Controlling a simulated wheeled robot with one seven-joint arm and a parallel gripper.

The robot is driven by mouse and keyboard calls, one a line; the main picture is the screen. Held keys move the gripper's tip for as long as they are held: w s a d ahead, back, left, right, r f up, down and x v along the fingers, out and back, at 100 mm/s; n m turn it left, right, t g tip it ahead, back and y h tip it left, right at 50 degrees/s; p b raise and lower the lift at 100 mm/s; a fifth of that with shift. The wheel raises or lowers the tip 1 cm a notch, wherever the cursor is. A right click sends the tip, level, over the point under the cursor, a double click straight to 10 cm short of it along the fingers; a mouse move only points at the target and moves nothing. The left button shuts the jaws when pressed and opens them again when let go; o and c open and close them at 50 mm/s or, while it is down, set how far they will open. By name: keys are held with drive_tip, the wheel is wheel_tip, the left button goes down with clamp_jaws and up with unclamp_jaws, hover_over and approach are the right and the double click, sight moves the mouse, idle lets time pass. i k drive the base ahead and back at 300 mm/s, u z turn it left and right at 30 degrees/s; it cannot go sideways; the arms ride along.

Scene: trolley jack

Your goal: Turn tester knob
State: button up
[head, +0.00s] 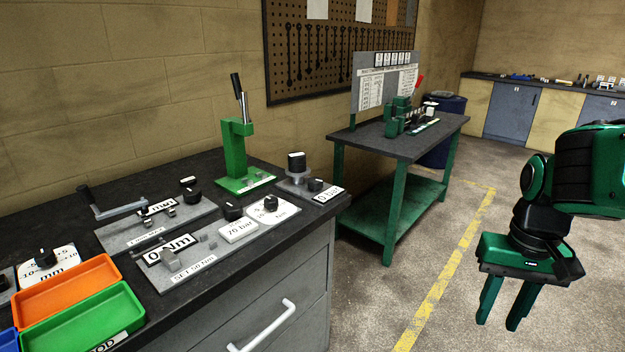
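Several black knobs sit on testers on the dark workbench; I cannot tell which one the task means. One knob (271,202) stands on a white round-scaled dial plate, beside a "70 bar" label (239,231). Another knob (232,211) is just left of it, near the "0 Nm" display (169,248). A small knob (315,185) sits by the "0 bar" display (328,194) at the bench's right end. A further knob (45,257) stands on a "mm" dial at the far left. My gripper (504,313) hangs over the floor at right, open, empty and well apart from the bench.
A green press (235,152) with a lever stands at the bench's back. Orange (68,288) and green (84,319) bins are at its front left. A green-legged table (398,193) stands beyond. The floor (462,268) between bench and gripper is clear.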

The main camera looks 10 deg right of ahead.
sight(314, 182)
drive_tip(key=u, duration=0.05)
drive_tip(key=i, duration=1)
drive_tip(key=z, duration=0.05)
